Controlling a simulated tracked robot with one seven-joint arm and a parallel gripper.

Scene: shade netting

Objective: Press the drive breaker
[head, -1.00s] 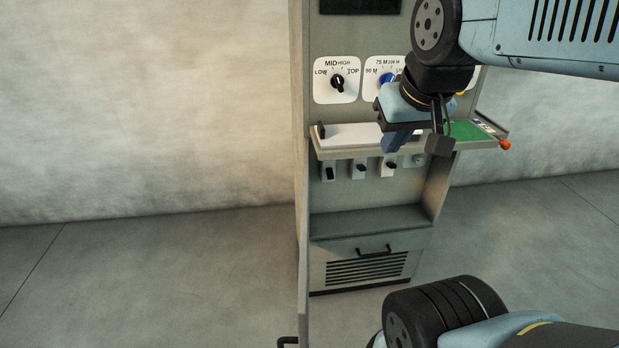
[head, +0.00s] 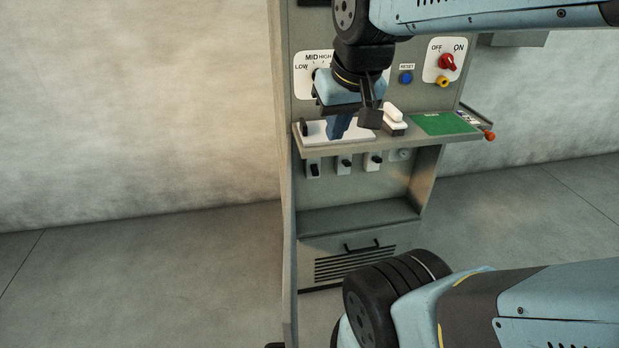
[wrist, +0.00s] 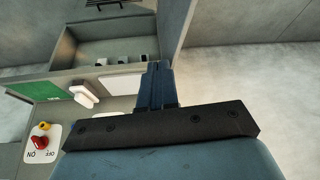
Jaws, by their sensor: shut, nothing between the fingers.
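Three small white breakers with black toggles sit in a row under the console shelf: left (head: 313,168), middle (head: 344,164) and right (head: 374,162). No label marks which is the drive breaker. They also show small at the top of the wrist view, the nearest to my fingers partly covered (wrist: 143,58). My gripper (head: 338,132) is shut and empty, pointing down in front of the shelf's left part, above the breaker row in the picture. Its closed blue fingers (wrist: 158,70) show in the wrist view. No contact with a breaker is visible.
The shelf (head: 440,137) juts out above the breakers, carrying a white plate (head: 361,133), a white handset-like object (head: 394,117) and a green mat (head: 443,123). A red ON/OFF knob (head: 447,62) and blue reset button (head: 406,77) are above. Floor left of the cabinet is clear.

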